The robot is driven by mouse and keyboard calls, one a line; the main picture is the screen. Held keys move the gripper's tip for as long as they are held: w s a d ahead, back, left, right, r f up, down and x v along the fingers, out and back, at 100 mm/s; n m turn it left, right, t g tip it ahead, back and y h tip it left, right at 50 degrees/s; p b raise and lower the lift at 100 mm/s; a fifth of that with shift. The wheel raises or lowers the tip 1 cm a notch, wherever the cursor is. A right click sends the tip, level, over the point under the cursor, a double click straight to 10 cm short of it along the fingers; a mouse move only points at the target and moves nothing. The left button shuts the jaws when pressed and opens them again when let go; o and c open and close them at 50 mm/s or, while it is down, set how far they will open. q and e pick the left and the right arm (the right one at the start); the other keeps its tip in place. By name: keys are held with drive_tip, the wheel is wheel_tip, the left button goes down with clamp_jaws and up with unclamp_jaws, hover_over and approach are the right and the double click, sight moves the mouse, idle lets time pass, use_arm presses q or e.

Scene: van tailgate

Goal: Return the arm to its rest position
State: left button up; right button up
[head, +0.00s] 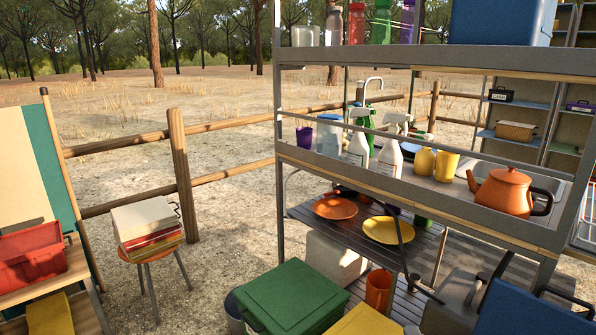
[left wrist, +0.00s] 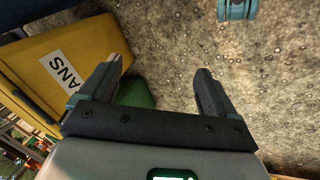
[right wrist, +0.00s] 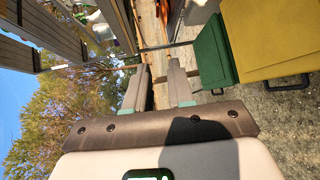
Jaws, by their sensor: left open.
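My left gripper (left wrist: 160,66) shows only in the left wrist view. Its two fingers are wide apart with nothing between them. It points at sandy ground, with a yellow box (left wrist: 28,62) marked with letters ending "ANS" beside its left finger. A green thing (left wrist: 138,90) shows partly between the fingers, farther off. My right gripper (right wrist: 158,66) shows only in the right wrist view. Its fingers are parted by a narrow gap and hold nothing that I can see. Neither gripper shows in the head view.
A metal shelf unit (head: 430,195) fills the right, with an orange kettle (head: 508,192), spray bottles and plates. A green box (head: 292,298) and a yellow box (head: 362,322) stand in front. Open ground lies between.

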use_arm(q)
drive_tip(key=s+r+g+p, duration=0.1)
drive_tip(key=s+r+p, duration=0.1)
drive_tip(key=r+p, duration=0.8)
drive_tip(key=s+d+r+p, duration=0.1)
drive_tip(key=s+r+p, duration=0.2)
drive_tip(key=r+p, duration=0.7)
wheel_tip(320, 180, up, 4)
drive_tip(key=shift+d+f+g, duration=0.25)
drive_tip(key=shift+d+g, duration=0.05)
drive_tip(key=shift+g, duration=0.1)
drive_tip(key=shift+w, duration=0.15)
drive_tip(key=c, duration=0.9)
drive_tip(key=shift+d, duration=0.15)
use_arm(e)
drive_tip(key=s+a+f+m+g+y, duration=0.1)
drive_tip(key=s+a+f+m+g, duration=0.2)
drive_tip(key=s+m+g, duration=0.2)
drive_tip(key=s+a+f+m+g+y, duration=0.2)
drive_tip(key=s+a+f+m+g, duration=0.1)
drive_tip(key=s+m, duration=0.6)
drive_tip(key=s+a+f+m+g+y, duration=0.1)
drive_tip(key=s+a+f+m+g, duration=0.2)
drive_tip(key=s+m+g, duration=0.3)
drive_tip(key=shift+s+f+m+g+y, duration=0.3)
drive_tip(key=shift+s+f+m+g, duration=0.15)
drive_tip(key=shift+f+g, duration=0.35)
